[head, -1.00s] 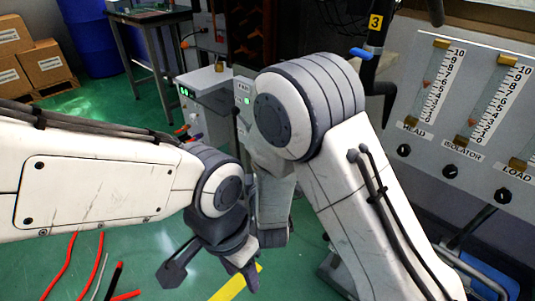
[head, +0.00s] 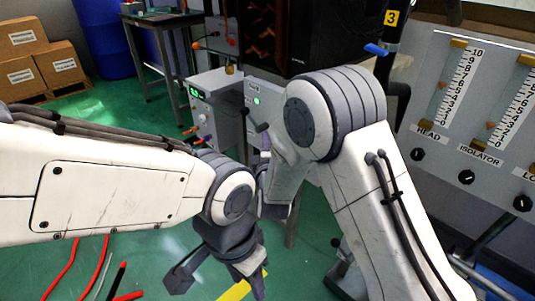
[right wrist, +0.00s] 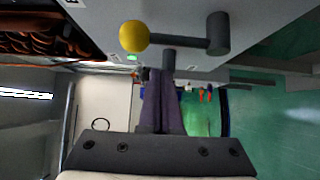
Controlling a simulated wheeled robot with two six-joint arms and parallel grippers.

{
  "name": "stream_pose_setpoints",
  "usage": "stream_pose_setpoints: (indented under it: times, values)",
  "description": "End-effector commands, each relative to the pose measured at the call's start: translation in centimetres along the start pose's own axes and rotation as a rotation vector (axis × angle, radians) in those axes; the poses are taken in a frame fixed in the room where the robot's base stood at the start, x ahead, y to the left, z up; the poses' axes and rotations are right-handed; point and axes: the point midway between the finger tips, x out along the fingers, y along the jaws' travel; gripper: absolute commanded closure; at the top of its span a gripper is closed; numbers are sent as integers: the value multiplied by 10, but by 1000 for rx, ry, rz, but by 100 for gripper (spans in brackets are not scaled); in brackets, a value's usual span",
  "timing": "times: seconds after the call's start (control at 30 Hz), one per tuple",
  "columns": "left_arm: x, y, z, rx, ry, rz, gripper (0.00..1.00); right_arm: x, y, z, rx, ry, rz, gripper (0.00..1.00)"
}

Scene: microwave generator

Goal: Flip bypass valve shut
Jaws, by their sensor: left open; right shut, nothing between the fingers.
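In the right wrist view a grey lever with a yellow ball (right wrist: 134,37) runs sideways from a dark pivot (right wrist: 217,34) on a grey panel. I cannot tell whether it is the bypass valve. My right gripper (right wrist: 160,72) is shut and empty; its dark fingers end below the lever, close to a short dark stub (right wrist: 168,59). In the head view this gripper is largely hidden behind my right arm. A blue-handled valve (head: 375,50) sits on the pipe tagged 3 at the upper right. My left gripper (head: 218,280) is open and empty above the green floor.
A grey cabinet with a green light (head: 256,101) stands in the middle beside a grey instrument box (head: 212,100). A gauge panel (head: 425,115) fills the right side. Red rods (head: 62,272) lie on the floor at lower left. Cartons (head: 47,72) stand far left.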

Motion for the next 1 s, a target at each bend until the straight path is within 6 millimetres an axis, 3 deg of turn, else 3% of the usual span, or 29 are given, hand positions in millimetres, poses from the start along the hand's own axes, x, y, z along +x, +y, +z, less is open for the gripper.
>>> stream_pose_setpoints:
  times: [0.13, 0.5, 1.0]
  values:
    - [9, -1, 0, 0, 0, 0, 50, 26, -2, 1, 1, -2, 2, 100]
    - [21, -2, 1, 0, 0, 0, 50, -1, 0, 31, 0, -1, 0, 100]
    - [24, -2, 1, 0, 0, 0, 50, -1, -1, 26, 7, 7, 8, 100]
